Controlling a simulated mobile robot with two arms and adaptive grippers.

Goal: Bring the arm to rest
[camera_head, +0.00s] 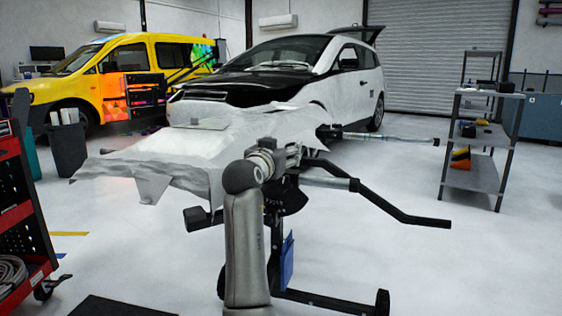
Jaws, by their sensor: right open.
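My right arm rises from the bottom middle of the head view. Its gripper (292,157) is at the right edge of a white wrinkled sheet (185,150). The gripper is open, but its fingers are small and partly lost against dark parts behind. I cannot tell whether it touches the sheet. The sheet lies draped over a wheeled stand (340,303), with its edges hanging down. My left gripper is not in view.
A white car (350,80) with a black hood stands behind the stand. A black handle (405,213) juts right. A grey shelf cart (468,172) stands right, a red tool cart (22,210) left. A yellow van (62,83) is behind left. Floor at lower right is clear.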

